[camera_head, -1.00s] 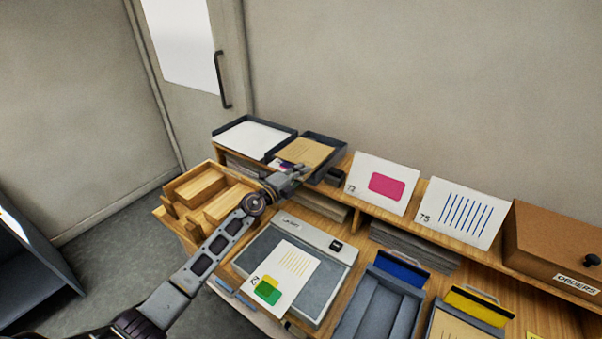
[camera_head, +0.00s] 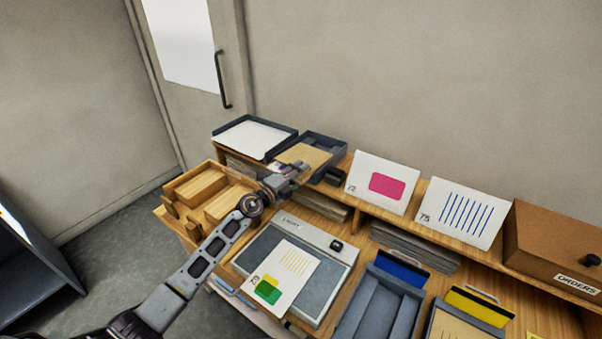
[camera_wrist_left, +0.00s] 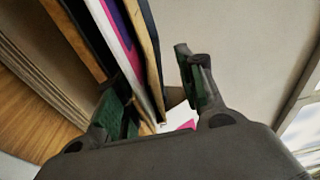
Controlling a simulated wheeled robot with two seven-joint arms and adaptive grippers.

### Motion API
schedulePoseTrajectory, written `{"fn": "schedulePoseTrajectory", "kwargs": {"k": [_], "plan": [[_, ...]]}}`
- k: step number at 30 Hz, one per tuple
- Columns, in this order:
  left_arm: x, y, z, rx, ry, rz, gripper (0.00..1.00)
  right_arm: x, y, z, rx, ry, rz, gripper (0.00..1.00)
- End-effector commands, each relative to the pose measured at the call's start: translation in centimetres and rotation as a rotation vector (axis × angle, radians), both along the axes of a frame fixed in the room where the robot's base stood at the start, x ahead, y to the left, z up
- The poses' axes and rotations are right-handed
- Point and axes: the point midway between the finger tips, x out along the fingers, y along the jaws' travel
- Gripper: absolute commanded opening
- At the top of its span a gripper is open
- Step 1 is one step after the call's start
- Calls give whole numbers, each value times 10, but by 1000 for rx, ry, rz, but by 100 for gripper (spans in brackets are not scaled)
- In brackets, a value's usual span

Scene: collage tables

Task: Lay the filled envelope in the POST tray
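The brown envelope (camera_head: 305,155) with faint lines lies over the dark grey tray (camera_head: 326,139) at the back, right of a similar tray. No POST lettering is readable. Pink and white contents show at its near end. I cannot tell if it rests flat on the tray floor. My left gripper (camera_head: 296,173) is at its near edge. In the left wrist view the fingers (camera_wrist_left: 158,98) stand apart, with the brown envelope edge (camera_wrist_left: 150,60) and the pink and white layers between them and a clear gap to the right finger. My right gripper is out of view.
A tray of white paper (camera_head: 252,137) stands left of it. A wooden organiser (camera_head: 200,190) is nearer, left of my arm. A grey scale-like device (camera_head: 325,255) bears a printed card (camera_head: 283,280). Cards 72 (camera_head: 383,184) and 75 stand along the shelf.

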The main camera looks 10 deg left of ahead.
Motion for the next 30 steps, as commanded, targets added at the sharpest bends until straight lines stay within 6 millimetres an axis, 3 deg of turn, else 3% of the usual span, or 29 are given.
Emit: {"fn": "schedulePoseTrajectory", "kwargs": {"k": [30], "plan": [[-77,43,-1,1,2,-1,38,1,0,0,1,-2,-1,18]]}}
